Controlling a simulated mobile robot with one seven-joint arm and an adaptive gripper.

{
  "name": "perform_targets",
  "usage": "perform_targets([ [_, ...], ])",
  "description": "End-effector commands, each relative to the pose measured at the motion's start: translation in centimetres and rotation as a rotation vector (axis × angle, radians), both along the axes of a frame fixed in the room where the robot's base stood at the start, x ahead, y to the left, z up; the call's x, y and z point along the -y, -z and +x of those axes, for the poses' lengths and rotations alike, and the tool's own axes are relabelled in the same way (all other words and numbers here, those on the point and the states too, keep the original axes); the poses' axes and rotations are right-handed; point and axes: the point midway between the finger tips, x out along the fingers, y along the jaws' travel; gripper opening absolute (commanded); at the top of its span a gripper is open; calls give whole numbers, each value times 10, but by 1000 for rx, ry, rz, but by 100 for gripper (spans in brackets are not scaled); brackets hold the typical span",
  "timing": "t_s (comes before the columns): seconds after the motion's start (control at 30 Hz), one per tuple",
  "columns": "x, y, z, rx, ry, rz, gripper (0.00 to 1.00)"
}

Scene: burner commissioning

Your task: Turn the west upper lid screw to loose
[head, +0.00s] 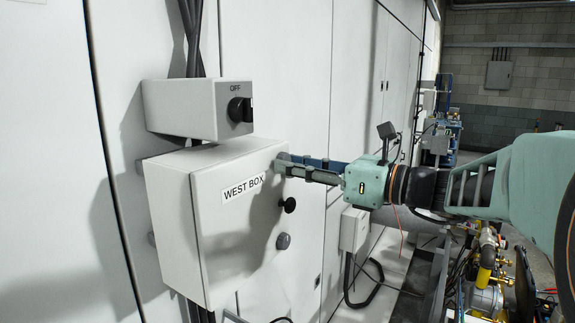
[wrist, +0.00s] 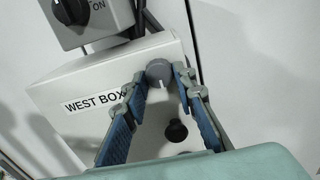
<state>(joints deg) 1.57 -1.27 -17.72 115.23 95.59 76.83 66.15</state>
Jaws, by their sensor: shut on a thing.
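The west box (head: 235,235) is a pale grey wall enclosure with a label reading "WEST BOX" (head: 243,187). Its upper lid screw (wrist: 159,73) is a round grey knob at the upper right of the lid. My gripper (wrist: 164,76) has its two blue fingers on either side of this screw and is shut on it. In the head view my gripper (head: 283,163) reaches in from the right, and its fingers partly hide the screw. A black knob (head: 288,205) sits below on the lid, with a grey lower lid screw (head: 283,241) under it.
A grey switch box (head: 185,110) with a black rotary knob (head: 240,109) marked OFF sits just above the west box. Black cables (head: 191,40) run up the wall. A smaller grey box (head: 354,230) hangs lower right. Pipes and yellow fittings (head: 487,275) crowd the lower right.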

Motion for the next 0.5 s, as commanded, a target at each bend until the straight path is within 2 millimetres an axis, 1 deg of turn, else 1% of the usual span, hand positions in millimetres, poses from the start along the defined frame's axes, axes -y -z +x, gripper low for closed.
perform_targets([
  [0.03,0,1,0,-2,0,0,26],
  [0.17,0,1,0,-2,-1,0,40],
  [0.2,0,1,0,-1,-1,0,42],
  [0.5,2,0,-1,-1,1,-1,42],
])
